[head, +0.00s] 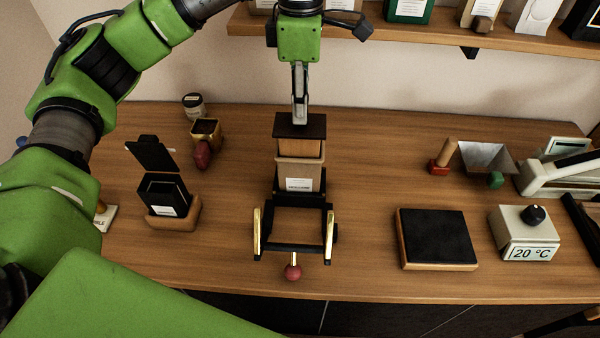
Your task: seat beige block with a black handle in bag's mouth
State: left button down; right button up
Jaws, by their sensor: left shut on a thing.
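My left gripper (299,112) reaches down from the top middle and is shut at the dark top of the beige block. The beige block (300,148) shows below a wide black top piece (299,128). The handle between my fingertips is too small to make out. A tan bag (298,170) with a white label stands right below the block, upright on the table. The block is upright over the bag's mouth. Its lower end meets the bag's rim in this view, and I cannot tell how far it sits inside. My right gripper is not in view.
A black frame with brass side bars (257,230) and a red knob (292,272) stands in front of the bag. An open black box (165,194) is at left. A dark-topped board (436,236) and a 20 °C device (525,233) are at right. A shelf (420,32) is above.

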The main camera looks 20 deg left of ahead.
aim_at(300, 126)
pick_arm(q)
jog(key=shift+f+b, duration=2.1)
jog(key=shift+f, duration=0.75)
dwell(2.0)
jog(key=c, duration=1.7)
grip_release()
jog(key=shift+r, duration=0.15)
notch_tip(300, 126, up, 12)
jog(key=shift+f, duration=0.2)
